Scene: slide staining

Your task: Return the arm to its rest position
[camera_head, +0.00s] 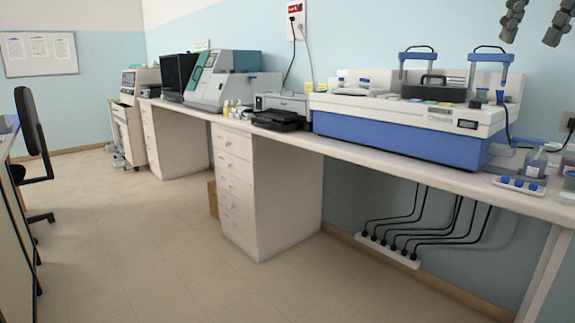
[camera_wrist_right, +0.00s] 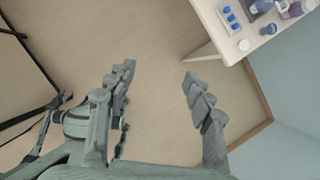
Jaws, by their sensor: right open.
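My right gripper (camera_head: 535,22) hangs in at the top right corner of the head view, in front of the blue wall and above the bench. Its two grey fingers are spread apart. In the right wrist view, the right gripper (camera_wrist_right: 158,72) is open, with only bare floor showing between its fingertips. It holds nothing and touches nothing that I can see. My left gripper does not show in the head view, and I cannot make it out in the wrist view.
A long white bench (camera_head: 420,167) runs along the wall with a blue-and-white staining machine (camera_head: 400,128). A blue-capped rack (camera_head: 519,184) and a bottle (camera_head: 535,162) stand near its right end. The floor (camera_head: 150,240) is clear; a black chair (camera_head: 32,125) stands left.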

